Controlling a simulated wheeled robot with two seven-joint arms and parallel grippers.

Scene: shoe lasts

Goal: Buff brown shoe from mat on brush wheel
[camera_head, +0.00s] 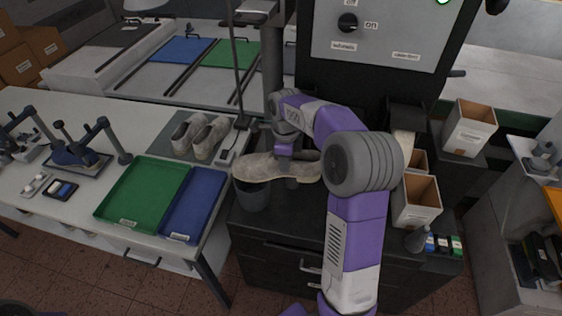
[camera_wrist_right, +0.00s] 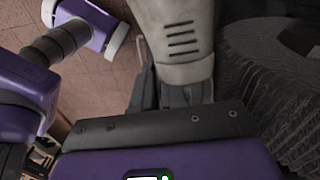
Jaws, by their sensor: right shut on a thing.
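My right gripper (camera_head: 284,158) is shut on a dull grey-beige shoe (camera_head: 258,168), held roughly level above the dark cabinet. Its colour looks more grey than brown. The wrist view shows a pale shoe surface (camera_wrist_right: 182,40) with dark bars, just beyond the gripper's fingers (camera_wrist_right: 185,95). The brush wheel (camera_wrist_right: 285,95) fills the right of that view, with bristles close beside the shoe; I cannot tell whether they touch. In the head view I cannot make the wheel out clearly. A dark grey mat (camera_head: 176,148) on the white table bears a pair of similar shoes (camera_head: 201,136). My left gripper is out of view.
A green tray (camera_head: 147,192) and a blue tray (camera_head: 193,205) lie on the table. Open boxes (camera_head: 415,203) stand right of my arm. A control panel (camera_head: 385,38) stands behind, and a thin pole rises beside the mat.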

